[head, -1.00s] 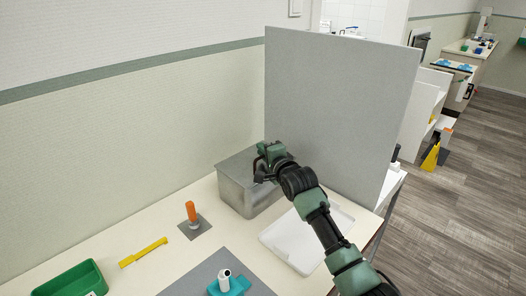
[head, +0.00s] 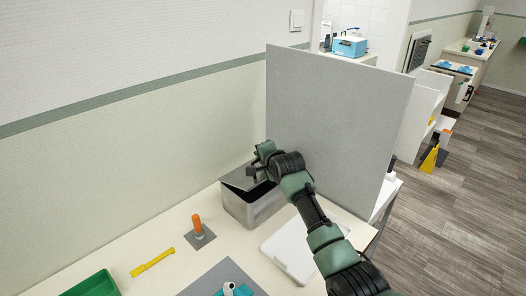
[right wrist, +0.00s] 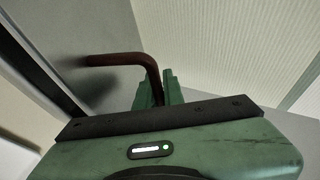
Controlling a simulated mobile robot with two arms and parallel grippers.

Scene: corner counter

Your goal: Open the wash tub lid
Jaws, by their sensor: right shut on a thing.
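The wash tub (head: 262,211) is a grey metal box at the back of the counter, against the partition. Its lid (head: 237,181) is tilted, raised on the right side, with a dark gap showing between lid and tub. My right gripper (head: 254,172) is above the lid. In the right wrist view its green fingers (right wrist: 158,92) are shut on a brown-red bent bar handle (right wrist: 122,59). The arm hides part of the tub's right side and some of the opening. My left gripper is not in view.
A tall grey panel (head: 335,125) stands close behind and right of the tub. A white tray (head: 290,255) lies in front right. An orange-handled item (head: 197,225), a yellow tool (head: 152,263) and a green bin (head: 92,286) are to the left.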

